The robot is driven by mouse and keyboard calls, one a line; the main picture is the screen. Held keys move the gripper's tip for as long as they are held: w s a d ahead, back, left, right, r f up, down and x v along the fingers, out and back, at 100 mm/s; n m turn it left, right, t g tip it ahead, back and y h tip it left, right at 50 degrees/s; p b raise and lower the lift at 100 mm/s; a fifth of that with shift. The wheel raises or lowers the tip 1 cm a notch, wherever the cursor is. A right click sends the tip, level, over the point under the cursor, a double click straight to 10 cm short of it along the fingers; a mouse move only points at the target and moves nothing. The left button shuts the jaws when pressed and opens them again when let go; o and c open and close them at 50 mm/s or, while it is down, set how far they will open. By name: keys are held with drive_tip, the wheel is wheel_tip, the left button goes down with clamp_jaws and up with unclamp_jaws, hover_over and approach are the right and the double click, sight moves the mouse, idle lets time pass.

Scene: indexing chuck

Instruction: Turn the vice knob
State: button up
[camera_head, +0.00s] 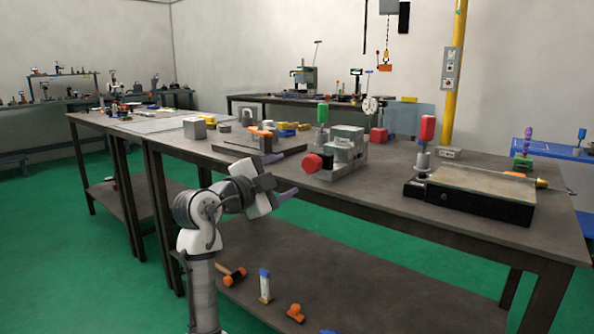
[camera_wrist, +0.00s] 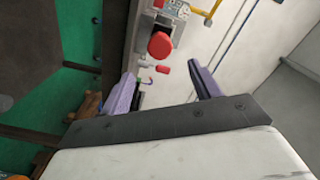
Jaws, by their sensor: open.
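The vice is a grey block-like device (camera_head: 345,150) near the front edge of the workbench in the head view. Its red round knob (camera_head: 312,163) sticks out at its left front side, towards my arm. In the wrist view the red knob (camera_wrist: 160,45) shows beyond and roughly between my fingertips, with part of the grey vice (camera_wrist: 168,22) behind it. My gripper (camera_head: 281,176) is open and empty, with two purple fingers, to the left of the knob and apart from it. The open fingers (camera_wrist: 162,70) also show in the wrist view.
The workbench (camera_head: 400,212) holds a dark plate with small parts (camera_head: 260,147) left of the vice. A flat black-sided unit (camera_head: 470,195) and a red-topped tool (camera_head: 426,135) stand to the right. A green-handled tool (camera_head: 322,115) stands behind. Tools lie on the lower shelf (camera_head: 370,290).

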drive_tip(key=shift+v, duration=1.2)
drive_tip(key=shift+a, duration=0.1)
